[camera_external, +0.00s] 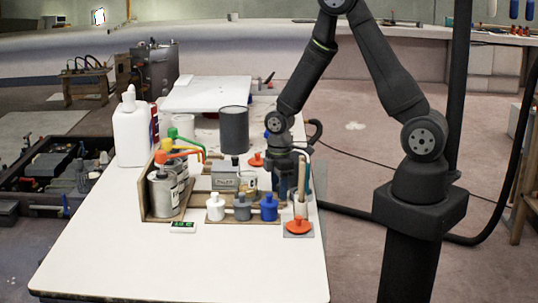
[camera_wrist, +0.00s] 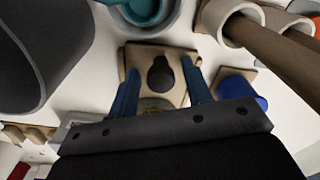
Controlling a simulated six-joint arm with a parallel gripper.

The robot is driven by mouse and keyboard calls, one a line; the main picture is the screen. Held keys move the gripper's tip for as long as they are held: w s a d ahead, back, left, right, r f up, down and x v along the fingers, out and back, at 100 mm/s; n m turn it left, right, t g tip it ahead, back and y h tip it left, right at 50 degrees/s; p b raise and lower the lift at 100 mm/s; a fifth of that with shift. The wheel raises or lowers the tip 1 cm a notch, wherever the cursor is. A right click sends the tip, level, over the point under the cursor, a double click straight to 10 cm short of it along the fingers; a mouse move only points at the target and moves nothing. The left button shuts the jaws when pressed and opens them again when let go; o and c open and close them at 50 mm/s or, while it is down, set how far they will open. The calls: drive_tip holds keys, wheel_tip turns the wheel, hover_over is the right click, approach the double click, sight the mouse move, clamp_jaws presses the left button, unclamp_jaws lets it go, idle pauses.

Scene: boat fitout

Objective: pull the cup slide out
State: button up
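The likely cup slide is a small tan plate with a dark rounded knob-like part (camera_wrist: 160,76), in the middle of the wrist view. My gripper (camera_wrist: 159,70) has its two blue fingers apart, one on each side of this dark part, with gaps visible. Whether the dark part is a knob or an opening is hard to tell. A round, cup-like thing (camera_wrist: 153,104) shows partly behind the gripper body. In the external view my gripper (camera_external: 281,190) points down at the table's right side. There a small clear cup (camera_external: 247,181) stands beside a grey labelled box (camera_external: 224,180).
White, grey and blue bottles (camera_external: 242,207) stand in front of the gripper. An orange-based piece (camera_external: 299,226) and upright rods (camera_external: 302,180) are close to its right. A tall dark cylinder (camera_external: 234,130) stands behind.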

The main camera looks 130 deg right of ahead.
wheel_tip(320, 180, up, 17)
drive_tip(key=shift+r, duration=0.2)
idle(0.6)
idle(0.5)
wheel_tip(320, 180, down, 17)
drive_tip(key=shift+f, duration=0.2)
idle(0.5)
idle(0.4)
